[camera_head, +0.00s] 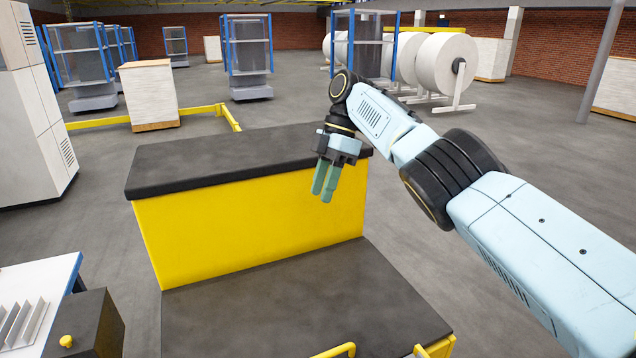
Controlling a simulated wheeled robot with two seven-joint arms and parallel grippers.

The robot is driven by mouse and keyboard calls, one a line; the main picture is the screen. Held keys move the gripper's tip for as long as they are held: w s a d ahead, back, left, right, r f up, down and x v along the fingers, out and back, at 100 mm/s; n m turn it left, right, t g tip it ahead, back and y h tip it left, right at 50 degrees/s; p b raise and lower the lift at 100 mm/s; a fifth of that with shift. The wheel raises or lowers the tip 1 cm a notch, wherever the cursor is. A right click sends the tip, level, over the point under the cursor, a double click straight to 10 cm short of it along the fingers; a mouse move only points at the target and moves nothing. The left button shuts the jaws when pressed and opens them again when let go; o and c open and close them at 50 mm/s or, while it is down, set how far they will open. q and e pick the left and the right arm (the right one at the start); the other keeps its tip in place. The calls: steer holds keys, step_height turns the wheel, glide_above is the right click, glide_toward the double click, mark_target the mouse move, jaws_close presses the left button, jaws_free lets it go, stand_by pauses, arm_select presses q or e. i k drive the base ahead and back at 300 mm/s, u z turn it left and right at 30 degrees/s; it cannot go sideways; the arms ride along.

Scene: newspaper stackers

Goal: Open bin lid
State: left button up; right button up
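The yellow bin-like unit stands in the middle, with a yellow upright panel (240,225) under a raised black top (215,160). In front of the panel lies a lower flat black surface, which looks like the lid (290,305), lying level. A yellow bar handle (338,351) shows at its front edge, cut by the bottom of the picture. My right gripper (325,182) hangs with its green fingers pointing down in front of the yellow panel, apart from the handle. Nothing shows between its fingers, which look close together, but the angle hides the gap. My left gripper is out of view.
A dark box with a yellow knob (66,341) and a white table (62,275) stand at the lower left. A grey cabinet (40,120) is at the far left. Behind are a pale crate (150,95), a yellow floor rail (226,115) and paper rolls (440,62). Open floor lies between.

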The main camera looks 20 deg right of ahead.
mark_target(344, 299)
steer(key=k, duration=1)
